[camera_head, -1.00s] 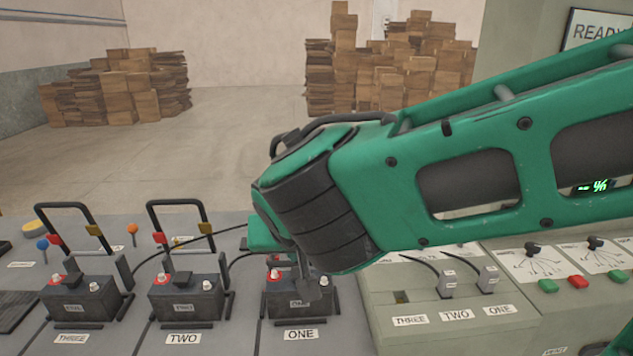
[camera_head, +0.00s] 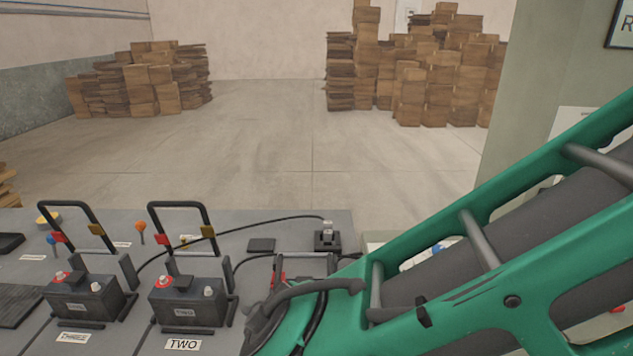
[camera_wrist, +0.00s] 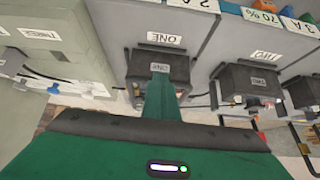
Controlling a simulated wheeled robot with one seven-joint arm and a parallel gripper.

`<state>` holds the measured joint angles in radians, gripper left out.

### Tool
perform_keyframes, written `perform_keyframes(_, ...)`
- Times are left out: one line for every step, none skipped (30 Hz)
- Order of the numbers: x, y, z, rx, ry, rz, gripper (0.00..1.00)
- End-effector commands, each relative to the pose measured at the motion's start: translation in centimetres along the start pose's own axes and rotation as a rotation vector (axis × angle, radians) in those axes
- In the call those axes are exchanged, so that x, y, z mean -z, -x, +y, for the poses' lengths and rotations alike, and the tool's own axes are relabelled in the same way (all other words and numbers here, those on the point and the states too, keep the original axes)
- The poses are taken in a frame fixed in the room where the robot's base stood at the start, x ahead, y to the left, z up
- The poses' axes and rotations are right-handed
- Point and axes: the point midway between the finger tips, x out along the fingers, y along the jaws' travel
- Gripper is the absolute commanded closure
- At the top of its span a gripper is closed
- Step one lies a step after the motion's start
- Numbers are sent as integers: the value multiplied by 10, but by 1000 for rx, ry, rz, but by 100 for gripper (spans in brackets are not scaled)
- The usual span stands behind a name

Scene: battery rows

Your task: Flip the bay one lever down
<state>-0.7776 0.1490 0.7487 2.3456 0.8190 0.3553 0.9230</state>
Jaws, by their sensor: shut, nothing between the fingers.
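The bay one battery (camera_wrist: 135,72) shows dark and boxy in the wrist view, below the upside-down label ONE (camera_wrist: 165,38). My gripper (camera_wrist: 160,70) reaches over this battery from its far side as a narrow green shape, shut and empty. Whether it touches anything there I cannot tell. In the head view my arm covers most of bay one and hides the gripper. A low dark frame (camera_head: 305,257) with a bit of red shows just above the arm, probably the bay one lever; its exact angle is unclear.
The bay two lever (camera_head: 178,205) and bay three lever (camera_head: 68,207) stand upright behind their batteries (camera_head: 187,300) (camera_head: 84,298). A black cable (camera_head: 250,226) runs to a small plug block (camera_head: 327,238). Stacked boxes (camera_head: 140,80) stand far behind on open floor.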

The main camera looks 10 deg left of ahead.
Motion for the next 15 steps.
perform_keyframes(-10, -6, 1, -7, 13, -23, 100)
perform_keyframes(-11, -7, 1, -7, 14, -24, 100)
perform_keyframes(-12, -7, 0, -6, 16, -26, 100)
perform_keyframes(-12, -8, 0, -6, 16, -26, 100)
perform_keyframes(-12, -8, 0, -6, 17, -27, 100)
perform_keyframes(-12, -9, 1, -7, 17, -28, 100)
perform_keyframes(-12, -9, 1, -7, 18, -29, 100)
perform_keyframes(-12, -10, 2, -8, 17, -29, 100)
perform_keyframes(-10, -11, 2, -8, 15, -28, 100)
perform_keyframes(-10, -11, 2, -7, 14, -28, 100)
perform_keyframes(-10, -10, 2, -7, 13, -26, 100)
perform_keyframes(-9, -9, 2, -7, 13, -24, 100)
perform_keyframes(-9, -8, 2, -7, 12, -23, 100)
perform_keyframes(-9, -8, 1, -6, 12, -22, 100)
perform_keyframes(-9, -7, 1, -6, 12, -21, 100)
